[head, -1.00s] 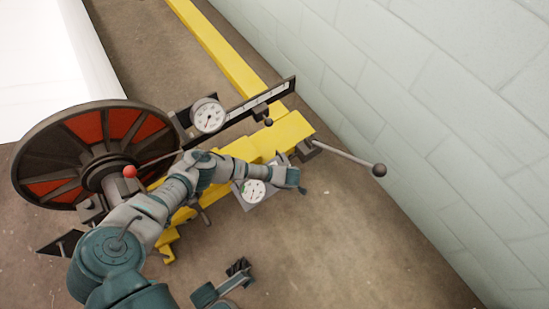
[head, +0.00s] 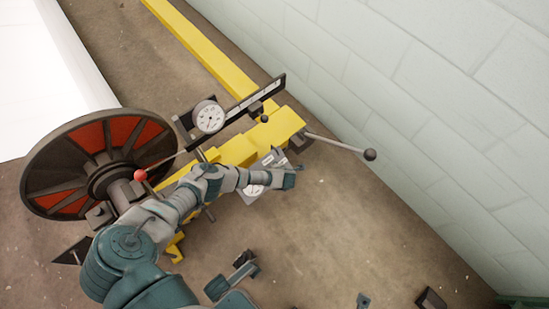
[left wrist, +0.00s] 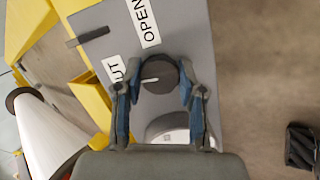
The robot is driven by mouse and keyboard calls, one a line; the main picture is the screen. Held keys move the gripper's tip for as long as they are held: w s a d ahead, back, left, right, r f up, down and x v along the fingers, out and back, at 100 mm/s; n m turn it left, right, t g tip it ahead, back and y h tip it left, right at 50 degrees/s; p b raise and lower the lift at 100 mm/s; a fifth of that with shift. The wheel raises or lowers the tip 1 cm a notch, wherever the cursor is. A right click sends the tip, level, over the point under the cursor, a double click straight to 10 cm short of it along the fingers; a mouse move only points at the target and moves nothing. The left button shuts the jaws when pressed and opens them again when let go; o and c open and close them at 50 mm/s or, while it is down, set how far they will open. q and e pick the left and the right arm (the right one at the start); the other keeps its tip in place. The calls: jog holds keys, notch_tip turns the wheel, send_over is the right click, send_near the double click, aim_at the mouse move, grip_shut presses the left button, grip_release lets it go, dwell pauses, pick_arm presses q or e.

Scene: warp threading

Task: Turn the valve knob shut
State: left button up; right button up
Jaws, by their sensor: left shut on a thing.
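The dark round valve knob (left wrist: 163,72) sits on a grey panel (left wrist: 192,25) in the left wrist view. Its white pointer line points left, towards the partly covered label ending in "UT" (left wrist: 119,72). An "OPEN" label (left wrist: 146,22) lies above the knob. My left gripper (left wrist: 160,75) is shut on the knob, with one finger on each side. In the head view my left gripper (head: 286,179) is at the panel's right end, and I cannot make out the knob there.
A white gauge (left wrist: 172,131) lies just below the knob. The yellow frame (head: 275,131) carries another gauge (head: 209,117), a long ball-ended lever (head: 340,145) and a red-tipped rod (head: 141,175). A large wheel (head: 98,163) stands left. A pale block wall (head: 430,90) runs along the right.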

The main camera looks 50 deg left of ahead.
pick_arm(q)
jog(key=shift+w+d+n, duration=0.15)
jog(key=shift+d+n, duration=0.25)
jog(key=shift+n, duration=0.2)
jog(key=o, duration=1.2)
jog(key=shift+c, duration=0.2)
jog(key=shift+a, duration=0.1)
jog(key=v, duration=1.2)
jog(key=shift+f, duration=0.15)
